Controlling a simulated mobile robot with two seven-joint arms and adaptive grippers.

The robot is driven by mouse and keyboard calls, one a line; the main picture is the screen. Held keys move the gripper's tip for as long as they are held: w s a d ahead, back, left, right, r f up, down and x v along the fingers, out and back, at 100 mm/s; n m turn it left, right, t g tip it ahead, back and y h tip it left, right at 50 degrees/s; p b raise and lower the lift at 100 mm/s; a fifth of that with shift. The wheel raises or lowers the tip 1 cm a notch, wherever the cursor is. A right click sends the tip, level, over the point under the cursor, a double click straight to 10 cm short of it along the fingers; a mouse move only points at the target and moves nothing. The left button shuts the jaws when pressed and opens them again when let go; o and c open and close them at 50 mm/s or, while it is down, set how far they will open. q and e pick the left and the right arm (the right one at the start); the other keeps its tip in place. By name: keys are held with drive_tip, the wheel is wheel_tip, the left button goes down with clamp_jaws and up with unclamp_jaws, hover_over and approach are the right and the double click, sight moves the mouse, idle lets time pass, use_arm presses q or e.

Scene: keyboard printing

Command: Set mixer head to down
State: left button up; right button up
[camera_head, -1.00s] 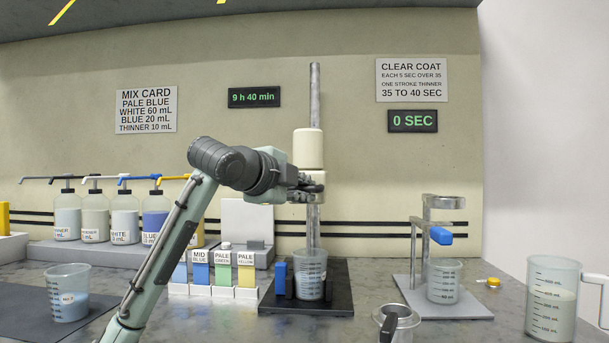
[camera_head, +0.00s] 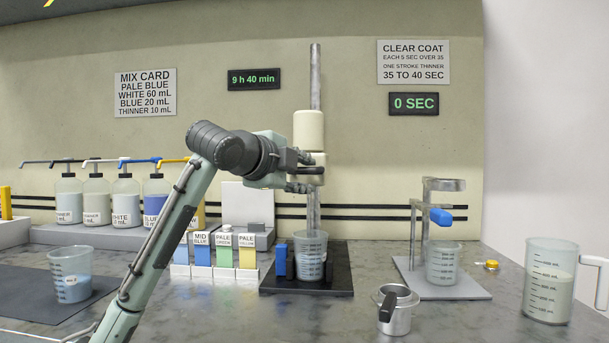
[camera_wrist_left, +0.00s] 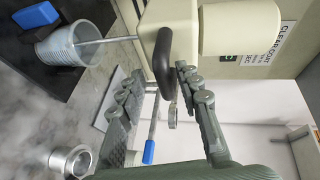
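The mixer has a cream head (camera_head: 309,130) on an upright metal post, with a lower cream part below it. A beaker (camera_head: 310,262) of pale liquid stands beneath on the black base (camera_head: 328,284). In the left wrist view a thin rod runs from the head (camera_wrist_left: 181,22) toward the beaker (camera_wrist_left: 62,58) and reaches its mouth. A black handle (camera_wrist_left: 162,63) sticks out from the lower part. My left gripper (camera_head: 304,171) is open at the handle, fingers spread to either side of it; contact cannot be told. My right gripper is not in view.
A stand with a blue lever (camera_head: 441,217) and a beaker is right of the mixer. A metal cup (camera_head: 396,311) is in front, and a large jug (camera_head: 550,282) is at far right. Labelled paint boxes (camera_head: 223,250) and pump bottles (camera_head: 97,200) are left.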

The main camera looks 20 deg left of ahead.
use_arm(q)
drive_tip(key=v, duration=1.1)
drive_tip(key=shift+s, duration=0.4)
